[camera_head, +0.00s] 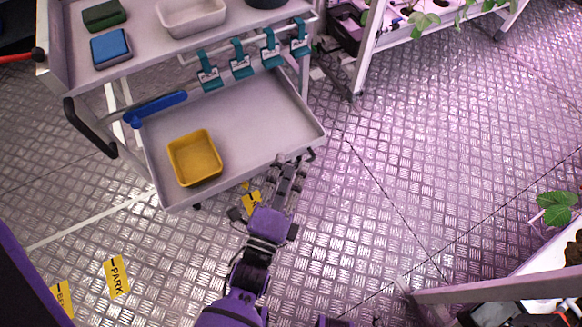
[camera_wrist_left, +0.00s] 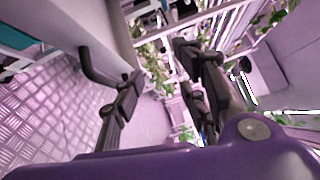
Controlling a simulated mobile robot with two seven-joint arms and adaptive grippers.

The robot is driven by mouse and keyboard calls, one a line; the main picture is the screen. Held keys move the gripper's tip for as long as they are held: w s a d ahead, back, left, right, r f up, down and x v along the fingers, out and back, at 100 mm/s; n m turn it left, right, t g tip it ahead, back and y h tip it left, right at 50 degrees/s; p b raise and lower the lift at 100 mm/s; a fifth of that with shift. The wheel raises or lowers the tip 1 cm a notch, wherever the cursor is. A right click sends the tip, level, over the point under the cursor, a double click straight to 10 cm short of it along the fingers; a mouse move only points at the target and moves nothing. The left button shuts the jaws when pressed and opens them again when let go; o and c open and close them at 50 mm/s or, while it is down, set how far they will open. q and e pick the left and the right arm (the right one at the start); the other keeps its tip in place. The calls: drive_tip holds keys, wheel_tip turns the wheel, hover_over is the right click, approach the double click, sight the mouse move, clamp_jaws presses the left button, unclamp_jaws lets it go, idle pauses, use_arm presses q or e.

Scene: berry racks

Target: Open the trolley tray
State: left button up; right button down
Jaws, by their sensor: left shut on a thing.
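The trolley tray (camera_head: 250,113) is the lower, light grey tray of the trolley. It sticks out toward me from under the top shelf. A yellow bin (camera_head: 195,158) and a blue tool (camera_head: 156,108) are in it. My left gripper (camera_head: 290,168) is at the tray's front edge, near its right corner, shut on the dark tray handle. In the left wrist view a curved end of the handle (camera_wrist_left: 92,67) leads to the fingers. Most of the handle is hidden below the lip in the head view. My right gripper is not in view.
The trolley's top shelf (camera_head: 140,45) holds a blue box (camera_head: 110,47), a green box (camera_head: 104,14) and a white bin (camera_head: 191,14). Teal clips (camera_head: 241,62) hang from its rail. A plant rack (camera_head: 370,45) stands behind at right. The metal floor (camera_head: 400,170) right of the tray is clear.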

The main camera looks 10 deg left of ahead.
use_arm(q)
drive_tip(key=s, duration=0.1)
drive_tip(key=s+f, duration=0.1)
drive_tip(key=s, duration=0.1)
drive_tip(key=shift+a+f+n, duration=0.15)
drive_tip(key=shift+f+n, duration=0.15)
drive_tip(key=shift+y, duration=0.3)
drive_tip(key=shift+f, duration=0.1)
